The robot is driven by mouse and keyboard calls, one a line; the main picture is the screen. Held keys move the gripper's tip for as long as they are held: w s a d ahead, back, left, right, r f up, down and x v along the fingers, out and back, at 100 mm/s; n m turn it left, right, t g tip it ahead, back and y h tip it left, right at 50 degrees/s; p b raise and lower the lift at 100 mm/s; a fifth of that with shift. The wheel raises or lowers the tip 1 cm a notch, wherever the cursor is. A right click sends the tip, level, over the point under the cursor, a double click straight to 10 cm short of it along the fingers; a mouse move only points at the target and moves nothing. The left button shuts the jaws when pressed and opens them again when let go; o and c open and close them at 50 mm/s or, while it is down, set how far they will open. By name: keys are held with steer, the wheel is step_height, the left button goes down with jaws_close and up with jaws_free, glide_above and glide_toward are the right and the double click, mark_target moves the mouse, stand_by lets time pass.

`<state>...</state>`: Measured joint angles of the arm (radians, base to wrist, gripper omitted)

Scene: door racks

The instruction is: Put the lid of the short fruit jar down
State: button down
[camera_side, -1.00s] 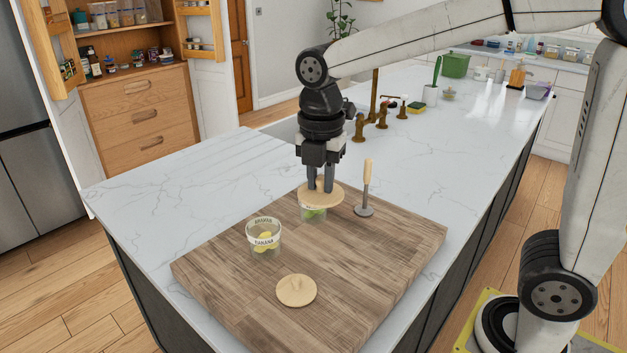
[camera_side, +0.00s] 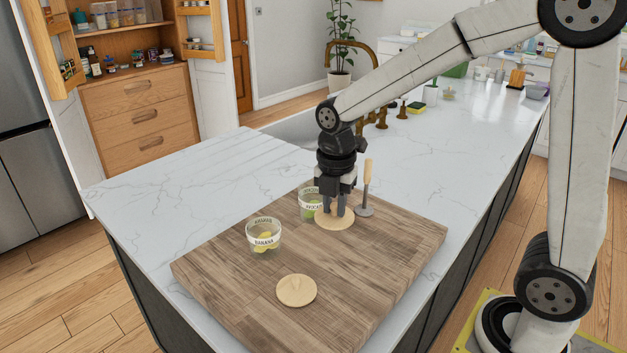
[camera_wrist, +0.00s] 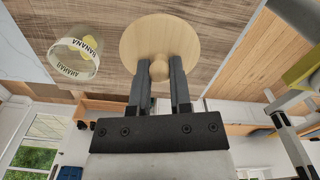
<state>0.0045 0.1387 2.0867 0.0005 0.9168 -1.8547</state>
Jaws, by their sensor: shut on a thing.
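My gripper (camera_side: 335,211) is shut on the knob of a round, pale wooden lid (camera_side: 344,223). The lid is level and low over the cutting board, just right of the jar with green contents (camera_side: 306,204); whether it touches the board I cannot tell. That jar is clear, open on top and partly hidden by my gripper. In the wrist view the lid (camera_wrist: 158,35) lies beyond the fingertips (camera_wrist: 158,72), with its knob between them. A second clear jar, labelled BANANA (camera_side: 264,240), stands open with yellow fruit inside; it also shows in the wrist view (camera_wrist: 72,60).
Another wooden lid (camera_side: 296,291) lies on the cutting board (camera_side: 225,284) near its front. A tool with a wooden handle (camera_side: 367,175) stands upright close to the right of my gripper. The board's right and middle parts are clear.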

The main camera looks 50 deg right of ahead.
mark_target(338, 256)
steer(key=shift+s+d+f, duration=0.1)
steer(key=shift+d+f, duration=0.35)
steer(key=shift+f, duration=0.2)
steer(key=shift+s+d+f, duration=0.1)
steer(key=shift+d+f, duration=0.3)
steer(key=shift+f, duration=0.2)
steer(key=shift+w+f, duration=0.1)
steer(key=shift+f, duration=3.9)
steer(key=shift+f, duration=0.15)
steer(key=c, duration=0.5)
jaws_free()
steer(key=shift+c, duration=0.2)
steer(key=shift+r, duration=0.2)
steer(key=shift+r, duration=6)
steer(key=shift+f, duration=0.1)
